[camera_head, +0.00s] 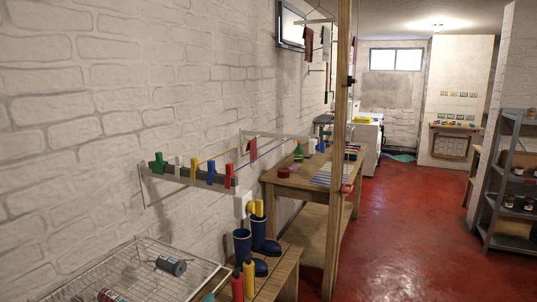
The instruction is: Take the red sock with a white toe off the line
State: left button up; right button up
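A small red cloth that looks like a sock (253,148) hangs towards the line's far end. It is too small to tell whether its toe is white. Neither of my grippers shows in this view.
A wire rack (135,262) with cans stands at the lower left. Blue boots (243,246) stand on a low wooden bench (283,268). A wooden table (290,187) and a wooden post (337,190) are beyond. Metal shelves (512,165) stand right. The red floor (410,235) between is clear.

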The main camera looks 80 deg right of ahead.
aim_at(252, 146)
jog(key=l+z, duration=0.1)
jog(key=z, duration=1.85)
